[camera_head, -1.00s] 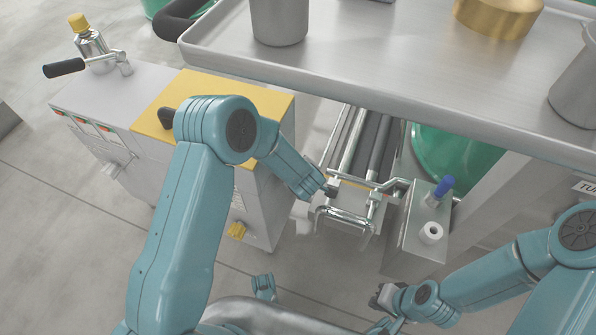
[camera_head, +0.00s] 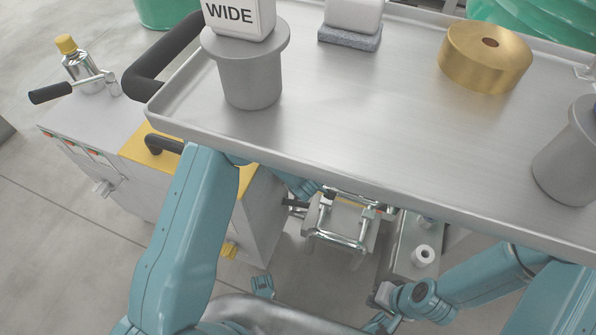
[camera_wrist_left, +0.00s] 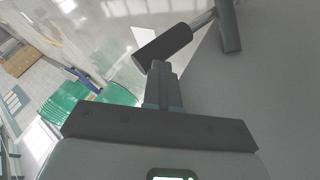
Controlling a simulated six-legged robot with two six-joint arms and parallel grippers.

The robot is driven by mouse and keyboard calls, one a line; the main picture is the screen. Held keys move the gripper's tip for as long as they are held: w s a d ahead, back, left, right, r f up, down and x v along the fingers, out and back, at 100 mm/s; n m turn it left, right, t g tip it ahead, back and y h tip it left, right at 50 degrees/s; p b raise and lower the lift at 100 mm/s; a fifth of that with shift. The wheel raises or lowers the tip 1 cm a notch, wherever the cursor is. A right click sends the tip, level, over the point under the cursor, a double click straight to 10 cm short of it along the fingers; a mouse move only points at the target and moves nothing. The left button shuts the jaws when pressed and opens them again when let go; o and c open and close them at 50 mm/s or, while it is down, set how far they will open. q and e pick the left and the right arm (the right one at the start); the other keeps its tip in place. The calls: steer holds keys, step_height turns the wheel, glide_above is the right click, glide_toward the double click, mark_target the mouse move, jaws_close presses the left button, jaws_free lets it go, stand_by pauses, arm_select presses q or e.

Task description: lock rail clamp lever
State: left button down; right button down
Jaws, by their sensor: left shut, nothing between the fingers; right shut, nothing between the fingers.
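A black grip (camera_wrist_left: 162,46) on a metal rod shows in the left wrist view, just beyond the fingertips of my left gripper (camera_wrist_left: 161,72). I take it for the clamp lever, but cannot be sure. My left gripper is shut and empty; whether it touches the grip is unclear. In the head view my left arm passes under the tray edge, which partly hides its end beside the rail clamp area with its bright metal frame (camera_head: 342,238). My right gripper (camera_head: 379,298) is shut and empty at the lower middle, apart from the frame.
A grey and yellow cabinet (camera_head: 95,150) stands at left. A box with a white knob (camera_head: 423,256) stands right of the frame.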

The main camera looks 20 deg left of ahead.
arm_select(q)
steer(key=shift+w+r, duration=0.3)
steer(key=shift+w, duration=0.2)
steer(key=shift+s+d+r, duration=0.15)
steer(key=shift+r, duration=0.1)
steer(key=s+p+v, duration=0.1)
steer(key=p+v, duration=0.1)
steer(key=v, duration=0.5)
steer(key=shift+f+p, duration=0.35)
steer(key=shift+p, duration=0.05)
steer(key=shift+s, duration=0.1)
